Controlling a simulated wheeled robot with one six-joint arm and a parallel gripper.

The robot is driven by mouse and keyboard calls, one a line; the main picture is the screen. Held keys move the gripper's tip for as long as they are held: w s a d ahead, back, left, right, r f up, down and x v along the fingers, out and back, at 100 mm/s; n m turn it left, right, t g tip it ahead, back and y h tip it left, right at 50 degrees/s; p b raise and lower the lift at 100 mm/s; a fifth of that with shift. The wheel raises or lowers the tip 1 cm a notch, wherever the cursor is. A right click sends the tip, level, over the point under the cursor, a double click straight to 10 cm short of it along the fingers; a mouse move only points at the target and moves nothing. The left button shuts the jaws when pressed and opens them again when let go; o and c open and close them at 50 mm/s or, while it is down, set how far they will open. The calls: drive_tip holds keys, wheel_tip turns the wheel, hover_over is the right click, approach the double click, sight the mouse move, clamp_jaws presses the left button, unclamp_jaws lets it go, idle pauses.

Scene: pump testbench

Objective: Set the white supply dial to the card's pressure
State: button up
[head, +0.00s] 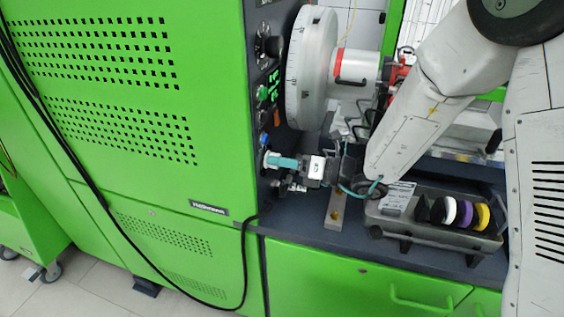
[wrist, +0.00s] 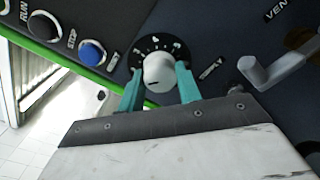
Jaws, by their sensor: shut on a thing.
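The white supply dial (wrist: 158,70) sits on the dark panel in the wrist view, with a black scale plate around its upper side. A short dark mark shows low on its face; the scale figures are too small to read. My gripper (wrist: 159,80) has its two teal fingers on either side of the dial and is shut on it. In the head view my gripper (head: 284,162) reaches left to the panel, and the dial (head: 266,159) shows at its fingertips. A white printed card (head: 398,197) lies on the grey tray; its text is not readable.
A grey lever (wrist: 272,72) near the VENT label stands out at right. A large pale wheel (head: 313,68) is above my gripper. The grey tray (head: 425,233) holds several coloured discs.

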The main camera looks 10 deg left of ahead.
drive_tip(key=shift+d+f+m, duration=0.1)
drive_tip(key=shift+m, duration=0.5)
drive_tip(key=o, duration=0.7)
drive_tip(key=s+d, duration=0.1)
drive_tip(key=d, duration=0.6)
drive_tip(key=shift+s+d, duration=0.25)
drive_tip(key=shift+d, duration=0.1)
